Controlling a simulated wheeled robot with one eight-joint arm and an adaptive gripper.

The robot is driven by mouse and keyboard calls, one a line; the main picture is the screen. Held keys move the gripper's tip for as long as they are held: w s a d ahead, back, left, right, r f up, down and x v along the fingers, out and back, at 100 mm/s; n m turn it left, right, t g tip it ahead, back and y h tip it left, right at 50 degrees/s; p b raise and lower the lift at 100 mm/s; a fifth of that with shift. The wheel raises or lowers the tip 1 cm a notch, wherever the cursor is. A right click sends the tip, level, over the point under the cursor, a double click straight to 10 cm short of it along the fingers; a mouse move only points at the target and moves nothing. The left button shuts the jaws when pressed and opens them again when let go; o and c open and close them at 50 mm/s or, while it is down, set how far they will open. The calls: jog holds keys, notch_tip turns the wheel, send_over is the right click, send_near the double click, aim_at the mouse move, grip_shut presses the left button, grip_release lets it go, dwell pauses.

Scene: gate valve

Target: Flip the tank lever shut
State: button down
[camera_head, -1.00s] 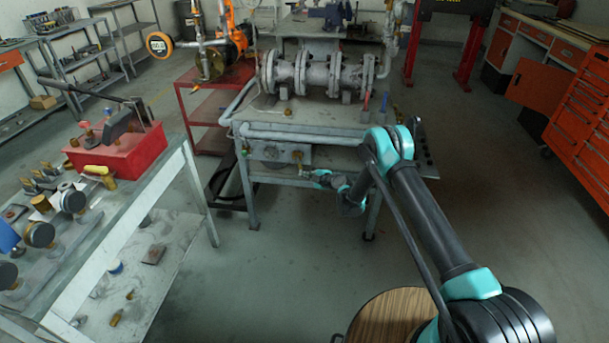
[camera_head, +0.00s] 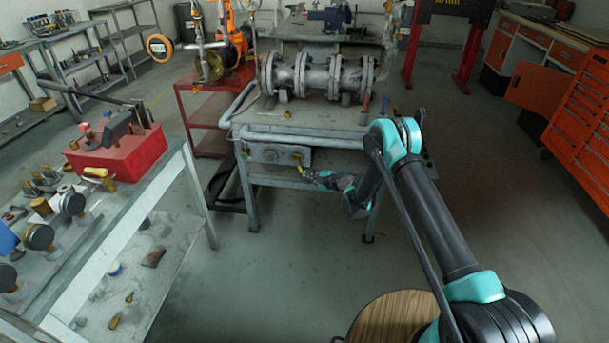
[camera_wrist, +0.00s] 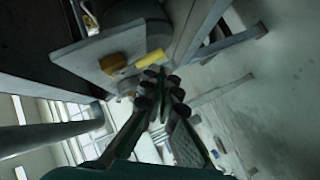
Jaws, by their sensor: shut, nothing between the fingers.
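The tank (camera_head: 275,154) is a grey box on the front of the steel workbench, below its top. A brass valve (camera_head: 297,156) sits on its face, and it also shows in the wrist view (camera_wrist: 113,63). The yellow lever (camera_wrist: 150,59) points from the valve toward my gripper in the wrist view. My gripper (camera_wrist: 158,78) is shut and empty, its fingertips close by the lever's free end. I cannot tell whether they touch it. In the head view my gripper (camera_head: 313,175) is small, just right of and below the valve.
The workbench (camera_head: 310,117) carries a large flanged pipe valve (camera_head: 318,76). A bench with a red box (camera_head: 118,152) and gauges stands at left. A red cart (camera_head: 205,105) stands behind. Orange drawers (camera_head: 580,115) are at right. The floor before the workbench is clear.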

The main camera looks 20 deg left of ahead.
jog(key=shift+v, duration=2.25)
